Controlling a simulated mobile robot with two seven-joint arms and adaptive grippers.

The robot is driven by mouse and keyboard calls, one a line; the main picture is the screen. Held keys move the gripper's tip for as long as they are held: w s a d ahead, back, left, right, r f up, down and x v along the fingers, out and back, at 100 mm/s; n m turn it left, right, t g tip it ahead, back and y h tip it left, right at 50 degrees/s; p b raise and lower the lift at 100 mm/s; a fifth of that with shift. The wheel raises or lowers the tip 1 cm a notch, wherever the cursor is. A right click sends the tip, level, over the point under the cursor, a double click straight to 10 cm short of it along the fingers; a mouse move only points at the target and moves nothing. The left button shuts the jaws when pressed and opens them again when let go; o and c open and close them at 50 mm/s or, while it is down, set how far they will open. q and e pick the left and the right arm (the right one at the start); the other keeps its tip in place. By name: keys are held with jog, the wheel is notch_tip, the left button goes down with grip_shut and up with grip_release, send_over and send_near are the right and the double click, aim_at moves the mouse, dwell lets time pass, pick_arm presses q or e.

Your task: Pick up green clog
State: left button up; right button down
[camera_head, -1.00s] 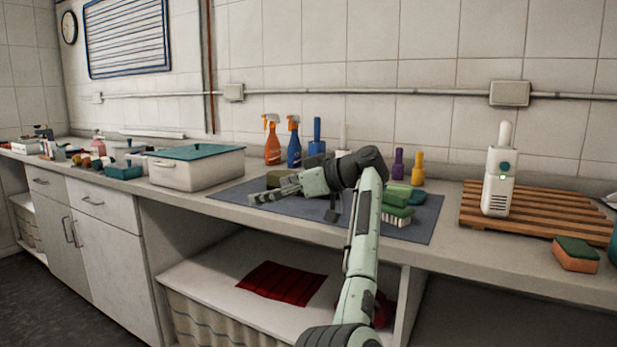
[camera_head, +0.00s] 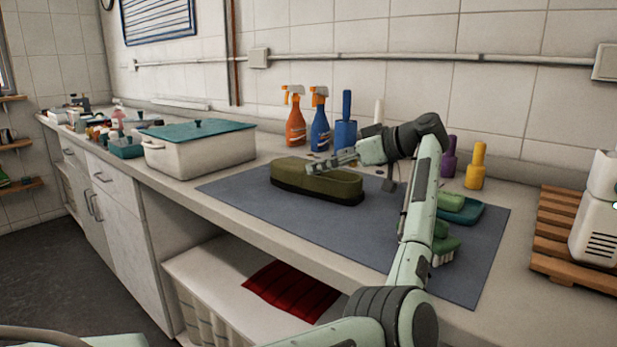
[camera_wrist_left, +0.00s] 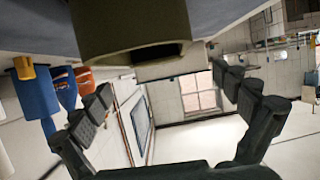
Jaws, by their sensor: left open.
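The green clog (camera_head: 315,182), olive green with a dark sole, lies on the blue-grey mat (camera_head: 235,190). In the left wrist view the clog (camera_wrist_left: 125,25) fills the upper middle, close to the camera. My left gripper (camera_head: 318,166) is open and points left, at the clog's upper far side in the head view. In the wrist view its fingers (camera_wrist_left: 163,84) are spread apart and the space between them looks empty; the clog sits off to one side of them. I cannot tell whether a finger touches it. My right gripper is not in view.
Spray bottles, orange (camera_head: 296,122) and blue (camera_head: 319,125), stand behind the mat by the wall. A white box with a teal lid (camera_head: 198,150) stands left. Green brushes (camera_head: 445,245), a yellow bottle (camera_head: 475,165) and a wooden rack (camera_head: 560,225) are right. The mat's front left is clear.

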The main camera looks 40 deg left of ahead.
pick_arm(q)
jog(key=shift+a+f, duration=0.1)
jog(key=shift+a, duration=0.1)
jog(key=shift+w+a+f, duration=0.1)
jog(key=shift+a, duration=0.25)
jog(key=x, duration=0.4)
jog(key=shift+w+a+p, duration=0.1)
jog(key=shift+p, duration=0.25)
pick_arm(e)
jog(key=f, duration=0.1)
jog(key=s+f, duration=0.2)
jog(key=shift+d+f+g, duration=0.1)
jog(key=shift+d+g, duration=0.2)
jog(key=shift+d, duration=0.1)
pick_arm(q)
jog(key=shift+c, duration=0.5)
jog(key=c, duration=1.2)
jog(key=shift+c, duration=0.5)
